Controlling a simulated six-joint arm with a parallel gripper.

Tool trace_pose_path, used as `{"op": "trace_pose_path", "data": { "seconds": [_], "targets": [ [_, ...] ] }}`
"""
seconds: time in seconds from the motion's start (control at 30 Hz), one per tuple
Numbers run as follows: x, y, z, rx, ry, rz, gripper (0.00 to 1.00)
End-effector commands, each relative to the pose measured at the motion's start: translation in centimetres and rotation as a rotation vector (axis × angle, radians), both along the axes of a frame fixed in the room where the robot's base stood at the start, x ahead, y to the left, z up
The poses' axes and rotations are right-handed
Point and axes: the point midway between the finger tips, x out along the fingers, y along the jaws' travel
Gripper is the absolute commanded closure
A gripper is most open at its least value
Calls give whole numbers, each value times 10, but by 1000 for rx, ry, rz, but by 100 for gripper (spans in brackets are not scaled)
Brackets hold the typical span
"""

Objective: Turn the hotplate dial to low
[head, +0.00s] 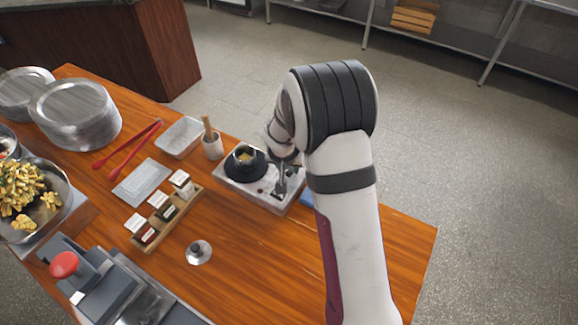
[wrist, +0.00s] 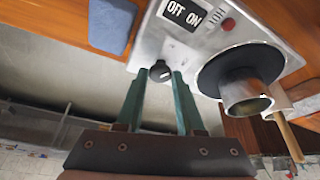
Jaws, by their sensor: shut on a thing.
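The hotplate (head: 231,184) is a pale metal box with a dark round plate (wrist: 222,72) on top. A small pot (head: 245,155) with something yellow inside sits on that plate; its metal wall shows in the wrist view (wrist: 246,97). The dial (wrist: 160,71) is a small black knob with a light mark, near the OFF/ON label (wrist: 184,12). My gripper (wrist: 158,76) is shut on the dial, one green finger on each side. In the head view my gripper (head: 281,185) is over the hotplate's right end, and the dial cannot be made out there.
A red light (wrist: 228,24) is on the hotplate. A blue cloth (wrist: 112,25) lies beside it. A white cup with a wooden-handled tool (head: 212,145), a metal tray (head: 180,137) and a spice rack (head: 168,222) stand to the left. The table's right front is clear.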

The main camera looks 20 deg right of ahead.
Motion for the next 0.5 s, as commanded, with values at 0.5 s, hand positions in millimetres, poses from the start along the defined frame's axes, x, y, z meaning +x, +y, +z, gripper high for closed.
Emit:
{"op": "trace_pose_path", "data": {
  "seconds": [0.5],
  "targets": [
    [2,4,0,2,1,-438,100]
  ]
}}
